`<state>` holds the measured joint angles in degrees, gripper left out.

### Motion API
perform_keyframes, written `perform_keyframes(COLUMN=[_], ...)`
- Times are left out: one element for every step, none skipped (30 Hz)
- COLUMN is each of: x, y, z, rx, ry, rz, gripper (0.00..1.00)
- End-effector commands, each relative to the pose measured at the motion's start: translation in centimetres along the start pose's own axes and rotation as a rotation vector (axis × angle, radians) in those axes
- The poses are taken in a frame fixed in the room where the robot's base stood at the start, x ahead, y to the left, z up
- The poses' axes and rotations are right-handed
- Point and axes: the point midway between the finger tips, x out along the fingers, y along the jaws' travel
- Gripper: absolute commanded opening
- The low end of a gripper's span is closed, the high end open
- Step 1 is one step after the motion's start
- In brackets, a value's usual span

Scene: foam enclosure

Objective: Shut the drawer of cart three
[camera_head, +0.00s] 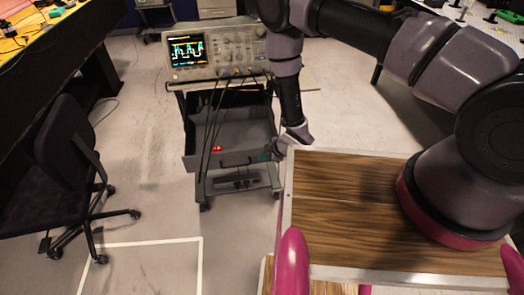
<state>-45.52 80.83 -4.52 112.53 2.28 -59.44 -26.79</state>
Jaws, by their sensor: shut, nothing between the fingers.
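The grey cart (202,190) stands at the centre, on casters. No number that marks it as cart three can be read. Its drawer (205,163) is pulled out toward me, with its inside showing and a small red item (216,149) in it. My gripper (267,154) is shut and empty, at the right end of the drawer front. I cannot tell whether it touches the drawer. My arm hides part of the cart's right side.
An oscilloscope (215,50) sits on the cart top, its dark cables hanging down past the drawer. A dark chair (65,165) and a cluttered bench (60,50) are at left. The floor between chair and cart is clear, with white tape lines (150,242).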

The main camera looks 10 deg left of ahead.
Motion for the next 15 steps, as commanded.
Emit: perform_keyframes(x=[0.3,0.5,0.7,0.8,0.9,1.0,1.1,1.1,1.2,1.2,1.2,1.2,1.2,1.2,1.2], y=[1.2,1.5,1.8,2.1,2.3,2.5,2.7,2.8,2.9,2.9,2.9,3.0,3.0,3.0,2.9], z=[0.0,0.0,0.0,0.0,0.0,0.0,0.0,0.0,0.0,0.0,0.0,0.0,0.0,0.0,0.0], rx=[-0.001,-0.001,-0.001,-0.001,0.000,0.000,0.000,0.001,0.001,0.001,0.001,0.001,0.001,0.001,0.001], ry=[0.001,0.001,0.001,0.001,0.001,0.001,0.001,0.000,0.000,0.000,0.000,0.000,-0.001,-0.001,0.000], rz=[0.007,0.007,0.005,0.005,0.005,0.005,0.005,0.004,0.004,0.003,0.003,0.003,0.003,0.003,0.003], gripper=[0.00,0.00,0.00,0.00,0.00,0.00,0.00,0.00,0.00,0.00,0.00,0.00,0.00,0.00,0.00])
